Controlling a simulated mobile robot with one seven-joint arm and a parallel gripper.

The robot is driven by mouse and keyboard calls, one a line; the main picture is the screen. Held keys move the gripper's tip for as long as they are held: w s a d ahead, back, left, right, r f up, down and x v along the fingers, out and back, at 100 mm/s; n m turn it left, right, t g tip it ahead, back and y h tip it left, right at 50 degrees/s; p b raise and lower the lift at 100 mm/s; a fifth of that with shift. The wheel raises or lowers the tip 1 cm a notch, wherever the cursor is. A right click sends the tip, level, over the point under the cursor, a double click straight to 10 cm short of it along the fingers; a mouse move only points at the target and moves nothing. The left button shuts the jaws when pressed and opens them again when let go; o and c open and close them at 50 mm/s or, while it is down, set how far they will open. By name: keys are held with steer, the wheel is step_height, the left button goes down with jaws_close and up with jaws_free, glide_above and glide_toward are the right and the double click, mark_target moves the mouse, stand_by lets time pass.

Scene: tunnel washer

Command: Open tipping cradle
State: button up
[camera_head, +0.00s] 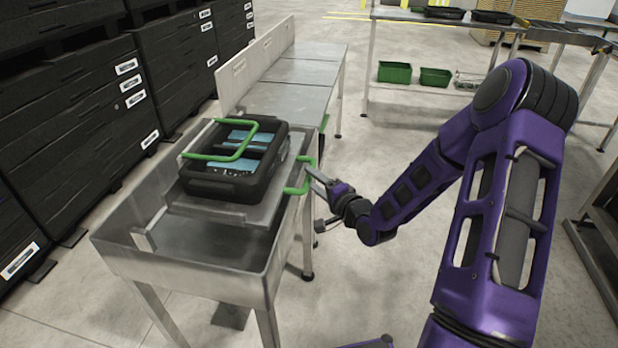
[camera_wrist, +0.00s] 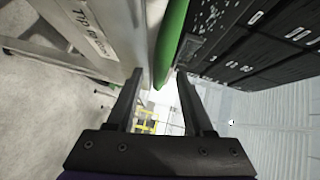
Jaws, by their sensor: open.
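The tipping cradle (camera_head: 225,210) is a metal platform over a steel sink-like table, and it looks level. A black crate (camera_head: 205,186) with blue contents sits on it. One green bar (camera_head: 225,157) lies across the crate top. A green handle (camera_head: 301,190) sticks out at the cradle's right side; in the wrist view a green bar (camera_wrist: 172,42) runs down between the fingers. My gripper (camera_head: 316,180) is at this handle in the head view. My gripper (camera_wrist: 157,90) is open, fingers on either side of the bar; contact is not clear.
The steel table (camera_head: 190,275) has an open basin below the cradle. A metal bench (camera_head: 290,98) with an upright panel extends behind. Black stacked containers (camera_head: 85,95) stand at left. Green bins (camera_head: 394,72) sit on a rear shelf. Floor between is clear.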

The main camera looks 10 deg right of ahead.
steer(key=shift+x, duration=1.4)
jaws_close()
stand_by(0.4)
